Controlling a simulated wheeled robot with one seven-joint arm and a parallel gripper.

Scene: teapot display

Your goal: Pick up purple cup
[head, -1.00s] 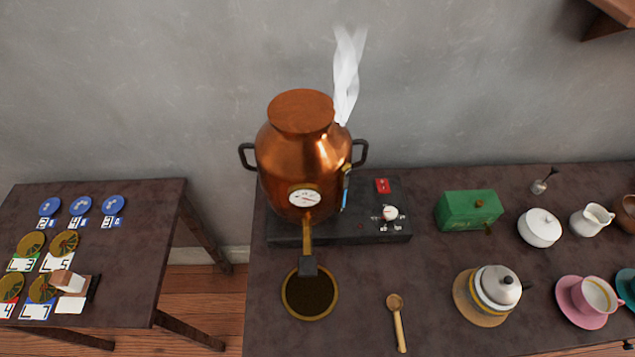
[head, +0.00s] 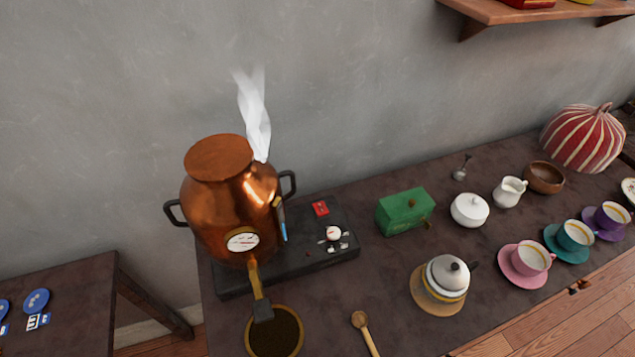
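The purple cup (head: 612,215) stands upright on a purple saucer (head: 589,230) near the right edge of the dark table in the head view. A teal cup (head: 575,235) on its saucer stands just left of it, and a pink cup (head: 532,257) on its saucer is further left. My gripper is not in view.
A white teapot (head: 446,281), a white lidded bowl (head: 469,210), a white jug (head: 508,192), a wooden bowl (head: 543,178) and a striped red cosy (head: 583,138) share the table. A copper urn (head: 222,200) steams at left. A wall shelf (head: 530,12) hangs above right.

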